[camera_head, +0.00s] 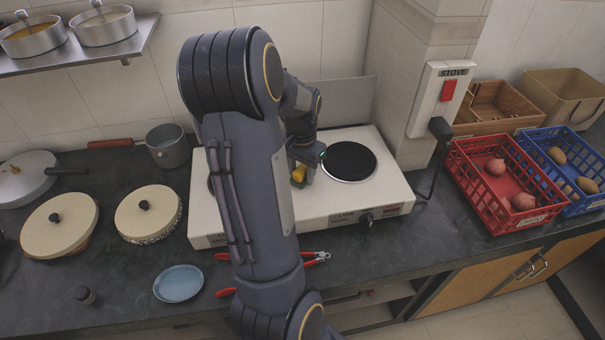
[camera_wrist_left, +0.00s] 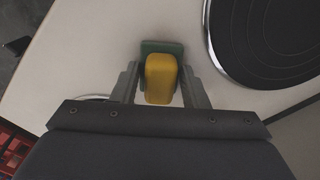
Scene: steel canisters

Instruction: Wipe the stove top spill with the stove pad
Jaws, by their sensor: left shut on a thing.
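The white two-plate stove (camera_head: 345,205) stands on the dark counter. Its right black hot plate (camera_head: 349,161) is in plain view; the left one is mostly behind my arm. My left gripper (camera_head: 301,171) is over the middle of the stove top, left of the right plate. It is shut on the stove pad (camera_head: 299,174), a yellow block with a green layer. In the left wrist view the pad (camera_wrist_left: 160,79) sits between the two fingers, over the white top. I cannot tell whether it touches the surface. No spill shows; my arm hides part of the top.
Red-handled pliers (camera_head: 318,258) lie in front of the stove. A blue plate (camera_head: 179,283) and lidded pots (camera_head: 148,212) stand to the left. A wall post with a stove switch (camera_head: 449,90) and a red crate (camera_head: 505,185) are to the right.

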